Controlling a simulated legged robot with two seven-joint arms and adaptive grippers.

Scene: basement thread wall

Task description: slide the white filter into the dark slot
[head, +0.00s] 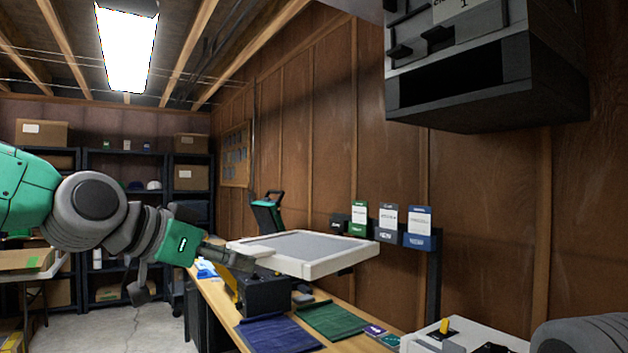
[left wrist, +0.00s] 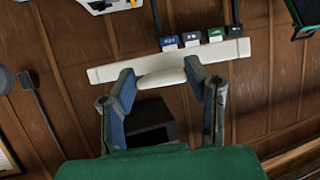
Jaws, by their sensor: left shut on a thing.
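The white filter (head: 302,253), a flat panel with a white frame and a grey face, is held roughly level above the bench. My left gripper (head: 240,256) is shut on its near left edge. In the left wrist view, the fingers of my left gripper (left wrist: 162,82) close on the rounded white grip of the filter (left wrist: 240,49). The dark slot (head: 455,84) is a wide opening in the grey wall unit (head: 480,112), above and right of the filter and clear of it. A dark box (left wrist: 150,122) shows between the fingers in the left wrist view. My right gripper is out of view.
The bench (head: 225,309) below carries a black box (head: 265,293), a blue mat (head: 277,335) and a green mat (head: 332,318). A holder with cards (head: 388,223) is on the wall behind the filter. A white device (head: 465,338) stands at the front right.

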